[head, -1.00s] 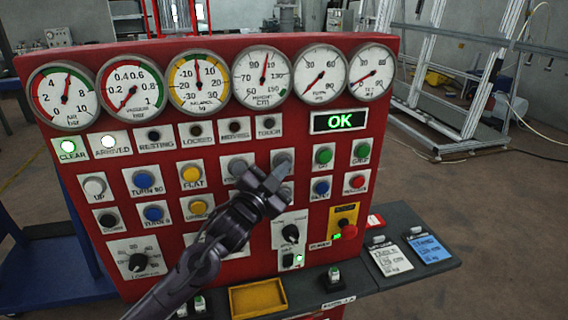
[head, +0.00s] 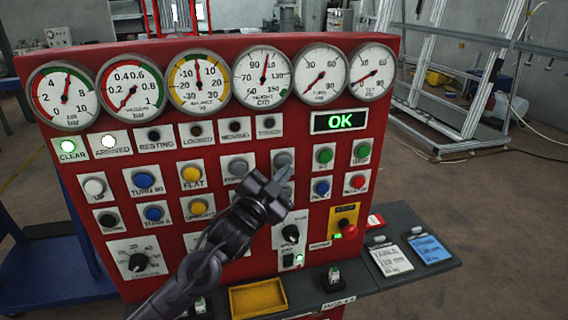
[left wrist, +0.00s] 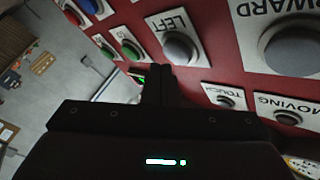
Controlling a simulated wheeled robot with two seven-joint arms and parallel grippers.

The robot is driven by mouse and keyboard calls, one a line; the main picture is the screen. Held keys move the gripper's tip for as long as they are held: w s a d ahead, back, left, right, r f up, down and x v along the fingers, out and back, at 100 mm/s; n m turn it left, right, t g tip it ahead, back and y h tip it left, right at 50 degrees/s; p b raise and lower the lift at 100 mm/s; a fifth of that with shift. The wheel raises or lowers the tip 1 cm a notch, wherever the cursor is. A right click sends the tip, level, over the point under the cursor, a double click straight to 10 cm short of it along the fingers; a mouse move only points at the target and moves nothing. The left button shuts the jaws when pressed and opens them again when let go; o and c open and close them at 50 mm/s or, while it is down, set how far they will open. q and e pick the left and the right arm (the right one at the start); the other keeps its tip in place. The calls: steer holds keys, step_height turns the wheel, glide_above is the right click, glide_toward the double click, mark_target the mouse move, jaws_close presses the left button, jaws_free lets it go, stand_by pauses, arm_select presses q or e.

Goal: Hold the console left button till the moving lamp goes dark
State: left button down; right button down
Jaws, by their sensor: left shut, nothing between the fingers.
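The grey LEFT button (head: 283,159) sits on the red console (head: 215,95), right of the grey FORWARD button (head: 238,167). The LEFT button also shows with its label in the left wrist view (left wrist: 178,47). The MOVING lamp (head: 235,127) looks dark, and it looks dark in the left wrist view (left wrist: 287,117) too. My left gripper (head: 282,181) is shut and empty, its tips just below the LEFT button in the head view. In the left wrist view the fingertips (left wrist: 160,72) do not cover the button and look apart from it. My right gripper is not in view.
The CLEAR lamp (head: 68,146) and ARRIVED lamp (head: 109,141) are lit. The display (head: 340,121) reads OK in green. Several gauges line the console top. A red stop button (head: 348,231) and a yellow tray (head: 258,299) are lower down.

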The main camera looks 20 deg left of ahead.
arm_select(q)
steer(key=shift+s+d, duration=0.7)
steer(key=shift+s, duration=0.35)
steer(key=shift+s+d, duration=0.7)
steer(key=shift+s, duration=0.35)
